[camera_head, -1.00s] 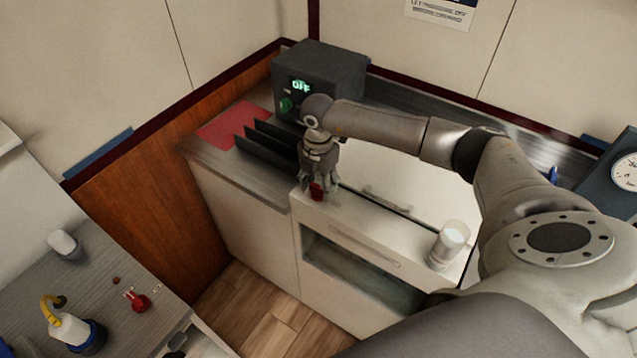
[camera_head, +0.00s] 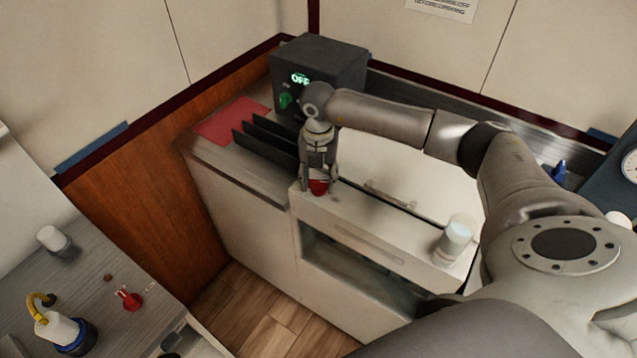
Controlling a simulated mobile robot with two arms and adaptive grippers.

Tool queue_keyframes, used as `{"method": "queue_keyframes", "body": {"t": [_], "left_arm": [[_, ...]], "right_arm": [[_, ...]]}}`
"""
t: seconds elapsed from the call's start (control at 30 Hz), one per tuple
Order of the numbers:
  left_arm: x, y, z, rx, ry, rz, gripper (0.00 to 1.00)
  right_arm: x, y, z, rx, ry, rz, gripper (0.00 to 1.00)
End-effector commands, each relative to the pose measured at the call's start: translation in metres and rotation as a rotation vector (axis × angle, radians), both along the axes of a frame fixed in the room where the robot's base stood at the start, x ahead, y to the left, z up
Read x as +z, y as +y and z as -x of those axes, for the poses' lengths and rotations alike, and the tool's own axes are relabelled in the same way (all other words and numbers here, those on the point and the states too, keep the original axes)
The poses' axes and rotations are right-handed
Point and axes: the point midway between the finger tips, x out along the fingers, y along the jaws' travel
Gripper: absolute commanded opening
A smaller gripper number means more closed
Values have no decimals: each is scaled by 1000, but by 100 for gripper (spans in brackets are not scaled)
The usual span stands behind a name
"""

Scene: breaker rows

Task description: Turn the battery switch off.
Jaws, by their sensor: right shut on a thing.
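My right gripper (camera_head: 318,184) points down at the left end of the pale cabinet top and is shut on a small red knob (camera_head: 318,188). The fingers cover part of this knob, so its turn position cannot be read; whether it is the battery switch is not labelled in view. A dark box (camera_head: 322,66) at the back corner has a lit display reading OFF and a green knob (camera_head: 285,101) on its front. My left gripper is not in view.
Black upright dividers (camera_head: 262,143) and a red mat (camera_head: 232,120) lie left of the gripper. A white cup (camera_head: 455,240) stands right on the cabinet top. The near-left counter holds a yellow-handled bottle (camera_head: 58,328), a small red item (camera_head: 128,298) and a pale cup (camera_head: 53,239).

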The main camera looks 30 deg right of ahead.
Motion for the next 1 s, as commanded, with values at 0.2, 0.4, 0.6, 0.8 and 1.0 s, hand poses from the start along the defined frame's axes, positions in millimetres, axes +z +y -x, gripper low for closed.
{"method": "queue_keyframes", "body": {"t": [0.2,0.4,0.6,0.8,1.0], "left_arm": [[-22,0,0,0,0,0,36],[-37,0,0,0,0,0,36],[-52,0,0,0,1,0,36],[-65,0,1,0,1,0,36],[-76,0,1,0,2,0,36]], "right_arm": [[-3,0,-1,207,-4,0,22],[-3,0,-1,397,-3,-1,22],[-3,0,-1,586,-3,0,22],[-3,0,-1,771,-3,0,22],[-2,0,-1,930,-4,-1,22]]}}
